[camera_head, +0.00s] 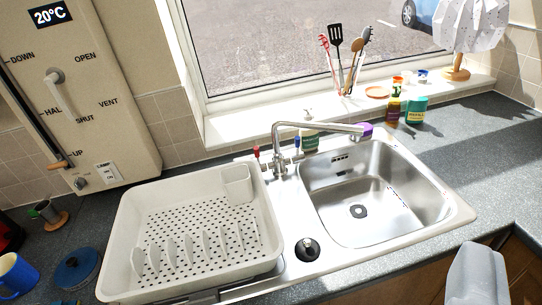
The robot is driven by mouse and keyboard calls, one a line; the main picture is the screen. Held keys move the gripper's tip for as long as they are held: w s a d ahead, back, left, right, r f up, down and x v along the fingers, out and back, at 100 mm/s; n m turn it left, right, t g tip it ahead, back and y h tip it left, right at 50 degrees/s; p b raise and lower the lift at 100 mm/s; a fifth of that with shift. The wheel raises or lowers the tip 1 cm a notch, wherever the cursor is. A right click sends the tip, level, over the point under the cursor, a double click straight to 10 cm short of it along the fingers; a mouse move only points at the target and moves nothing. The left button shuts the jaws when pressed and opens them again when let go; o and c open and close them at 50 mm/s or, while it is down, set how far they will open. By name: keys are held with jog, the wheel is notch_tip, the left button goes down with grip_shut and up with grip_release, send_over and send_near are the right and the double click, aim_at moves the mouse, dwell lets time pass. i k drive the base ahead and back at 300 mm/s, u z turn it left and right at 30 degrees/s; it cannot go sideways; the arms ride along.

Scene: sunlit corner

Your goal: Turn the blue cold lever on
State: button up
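The blue cold lever (297,142) is a small blue-tipped handle on the right side of the chrome mixer tap (279,160), behind the sink. It looks roughly upright, and its exact setting is too small to tell. The red-tipped lever (256,152) stands on the tap's left side. The spout reaches right over the sink basin (375,190), and no water stream shows. A pale grey part at the lower right (477,275) appears to be my gripper, well apart from the tap; its fingertips cannot be made out.
A white dish rack (125,235) fills the drainer left of the tap. A black plug (307,249) lies in front of the tap. Bottles (393,110) and a utensil holder (346,85) stand behind, near the window. The worktop right of the sink is mostly clear.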

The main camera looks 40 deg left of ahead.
aim_at(298, 157)
jog(key=z, duration=0.2)
jog(key=i, duration=0.85)
jog(key=u, duration=0.15)
